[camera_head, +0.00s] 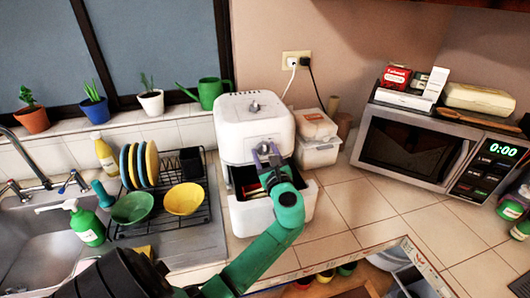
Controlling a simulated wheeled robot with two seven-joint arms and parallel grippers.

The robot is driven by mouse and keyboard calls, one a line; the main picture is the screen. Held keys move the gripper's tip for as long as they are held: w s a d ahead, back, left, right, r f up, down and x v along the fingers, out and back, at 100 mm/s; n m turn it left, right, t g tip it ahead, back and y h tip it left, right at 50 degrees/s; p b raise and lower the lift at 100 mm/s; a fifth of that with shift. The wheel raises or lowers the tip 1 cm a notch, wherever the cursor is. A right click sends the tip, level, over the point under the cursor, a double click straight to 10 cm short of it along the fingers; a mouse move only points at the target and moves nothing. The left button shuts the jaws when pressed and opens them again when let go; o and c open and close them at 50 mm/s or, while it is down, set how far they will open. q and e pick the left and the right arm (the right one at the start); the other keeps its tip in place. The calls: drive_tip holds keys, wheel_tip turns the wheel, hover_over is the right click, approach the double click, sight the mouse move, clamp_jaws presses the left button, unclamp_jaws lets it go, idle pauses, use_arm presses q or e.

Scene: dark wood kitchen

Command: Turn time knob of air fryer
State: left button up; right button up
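The white air fryer (238,125) stands on the tiled counter, right of the dish rack. A small grey knob (254,106) shows on its top. Its front drawer (243,216) is pulled out, with a dark inside and small red and yellow items partly hidden by my arm. My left arm, green, reaches up from the bottom over the drawer. My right gripper is out of view.
A dish rack (208,216) with plates and bowls stands to the left, beside the sink (30,245). Storage containers (318,153) stand close right of the fryer. A microwave (410,145) is further right. The counter between is clear. An open drawer lies below the front edge.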

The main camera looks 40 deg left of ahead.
use_arm(q)
clamp_jaws()
drive_tip(key=shift+r+m+p, duration=0.2)
drive_tip(key=shift+m+p, duration=0.3)
drive_tip(key=shift+p, duration=0.45)
drive_tip(key=m+p, duration=0.3)
drive_tip(key=p, duration=0.2)
drive_tip(key=shift+w+r+m, duration=0.1)
drive_tip(key=shift+m, duration=0.3)
drive_tip(key=shift+m+p, duration=0.8)
drive_tip(key=shift+d+f+m, duration=0.1)
drive_tip(key=shift+f+m, duration=0.15)
drive_tip(key=shift+m, duration=0.75)
drive_tip(key=shift+w+f+m, duration=0.1)
drive_tip(key=shift+m, duration=0.8)
drive_tip(key=m, duration=0.4)
drive_tip(key=shift+f+m, duration=0.15)
drive_tip(key=shift+m, duration=1.75)
drive_tip(key=shift+d, duration=0.1)
